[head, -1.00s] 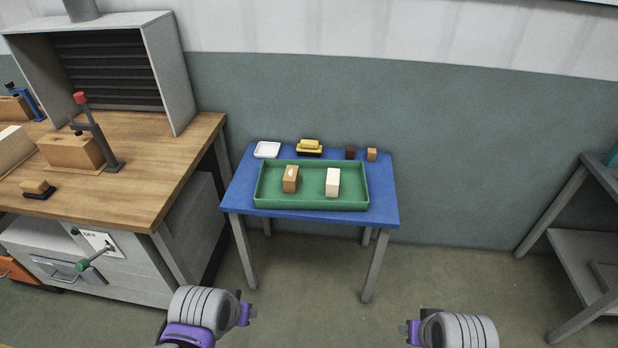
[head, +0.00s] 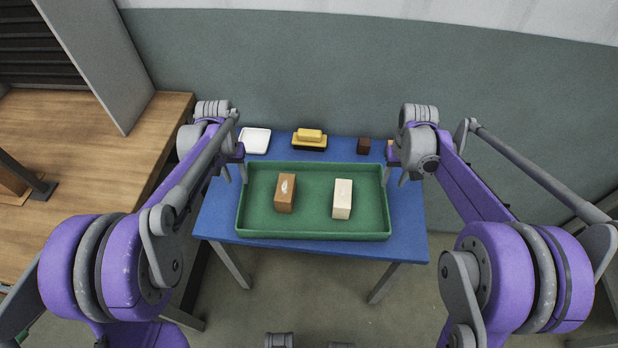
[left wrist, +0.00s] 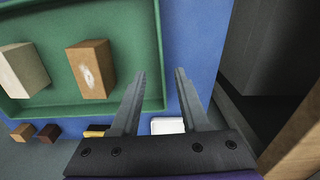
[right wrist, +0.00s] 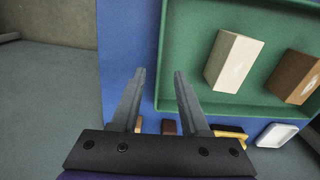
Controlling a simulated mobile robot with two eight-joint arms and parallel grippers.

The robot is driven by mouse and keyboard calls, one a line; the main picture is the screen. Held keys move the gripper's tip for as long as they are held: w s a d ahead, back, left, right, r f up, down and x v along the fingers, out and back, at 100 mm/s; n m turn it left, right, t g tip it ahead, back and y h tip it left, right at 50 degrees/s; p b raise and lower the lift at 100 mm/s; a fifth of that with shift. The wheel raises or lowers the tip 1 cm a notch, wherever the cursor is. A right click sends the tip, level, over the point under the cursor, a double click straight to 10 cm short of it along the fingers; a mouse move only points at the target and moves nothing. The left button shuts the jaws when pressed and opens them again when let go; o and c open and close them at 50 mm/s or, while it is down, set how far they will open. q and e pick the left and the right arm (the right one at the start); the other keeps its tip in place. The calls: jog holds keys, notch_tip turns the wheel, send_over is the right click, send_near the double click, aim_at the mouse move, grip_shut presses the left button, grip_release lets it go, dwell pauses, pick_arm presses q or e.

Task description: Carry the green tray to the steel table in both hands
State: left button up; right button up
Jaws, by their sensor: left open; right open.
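The green tray (head: 315,234) lies on a blue table (head: 408,222), with a brown block (head: 285,193) and a cream block (head: 342,199) standing in it. I cannot tell whether any finger touches the tray.
Behind the tray on the blue table are a white dish (head: 255,141), a yellow-and-black brush-like item (head: 309,139) and a dark cube (head: 363,146). A light brown cube is partly hidden by my right gripper. A wooden workbench (head: 90,150) stands to the left.

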aim_at(242, 192)
pick_arm(q)
jog(key=shift+w+a+f, duration=0.15)
jog(key=shift+w+f, duration=0.05)
jog(key=shift+w, duration=0.35)
pick_arm(e)
jog(key=shift+w+f, duration=0.2)
jog(key=shift+w, duration=0.4)
pick_arm(q)
jog(key=shift+s+r, duration=0.15)
jog(key=shift+s, duration=0.25)
pick_arm(e)
jog(key=shift+s+r, duration=0.15)
jog(key=shift+s, duration=0.3)
pick_arm(q)
notch_tip(242, 192, down, 11)
jog(key=shift+w+r, duration=0.1)
pick_arm(e)
jog(key=f, duration=1.1)
jog(key=shift+w, duration=0.2)
pick_arm(q)
grip_shut()
pick_arm(e)
grip_shut()
jog(key=shift+r, duration=0.1)
